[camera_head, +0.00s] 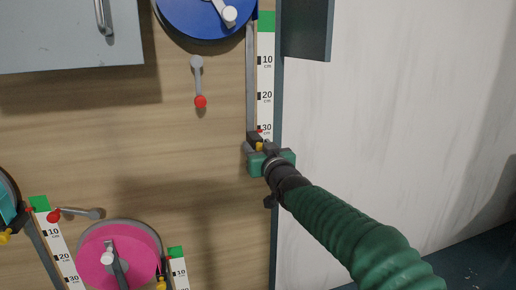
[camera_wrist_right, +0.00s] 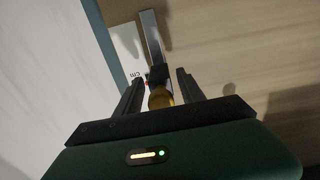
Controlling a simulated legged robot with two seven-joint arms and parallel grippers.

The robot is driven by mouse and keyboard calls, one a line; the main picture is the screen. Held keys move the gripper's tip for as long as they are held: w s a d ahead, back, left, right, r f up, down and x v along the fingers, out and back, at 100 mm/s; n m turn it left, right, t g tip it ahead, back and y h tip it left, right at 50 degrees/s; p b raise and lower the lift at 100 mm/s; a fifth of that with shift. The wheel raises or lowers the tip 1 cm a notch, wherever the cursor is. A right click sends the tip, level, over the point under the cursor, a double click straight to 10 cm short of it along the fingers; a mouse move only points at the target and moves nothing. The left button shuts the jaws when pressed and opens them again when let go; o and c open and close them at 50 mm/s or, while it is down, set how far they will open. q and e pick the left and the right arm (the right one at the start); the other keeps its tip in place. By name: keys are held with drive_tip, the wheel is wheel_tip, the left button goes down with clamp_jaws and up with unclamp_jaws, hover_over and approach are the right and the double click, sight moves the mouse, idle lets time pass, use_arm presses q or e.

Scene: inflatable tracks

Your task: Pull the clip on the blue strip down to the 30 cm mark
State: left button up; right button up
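The blue disc (camera_head: 208,12) is at the top of the head view, with its white scale strip (camera_head: 266,80) running down beside a grey rail. The clip (camera_head: 254,138) is dark with a yellow knob; its red tip lies at about the 30 cm mark. The knob (camera_wrist_right: 160,97) shows in the right wrist view between the fingers of my right gripper (camera_wrist_right: 160,92). The fingers stand apart, with a gap visible on each side of the knob. In the head view my right gripper (camera_head: 268,150) covers the strip's lower end. My left gripper is not in view.
A pink disc (camera_head: 118,250) and a teal disc (camera_head: 8,200) with their own scales are at lower left. A grey lever with a red knob (camera_head: 200,101) is on the wooden board. A grey cabinet (camera_head: 70,35) juts out at upper left. The pale wall at right is clear.

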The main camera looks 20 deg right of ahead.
drive_tip(key=s+b, duration=0.1)
drive_tip(key=s, duration=1.5)
drive_tip(key=shift+s+d, duration=0.25)
drive_tip(key=shift+s, duration=0.1)
drive_tip(key=shift+f, duration=0.1)
drive_tip(key=s+d+f+m+g+h, duration=0.1)
drive_tip(key=s+f+g, duration=0.15)
drive_tip(key=f, duration=0.95)
drive_tip(key=s+d+f+g, duration=0.1)
drive_tip(key=f+g, duration=0.3)
drive_tip(key=f, duration=0.7)
drive_tip(key=s+a+f+g, duration=0.2)
drive_tip(key=s+f+g, duration=0.7)
drive_tip(key=s+f, duration=1)
drive_tip(key=shift+f+n, duration=0.3)
drive_tip(key=shift+f, duration=0.5)
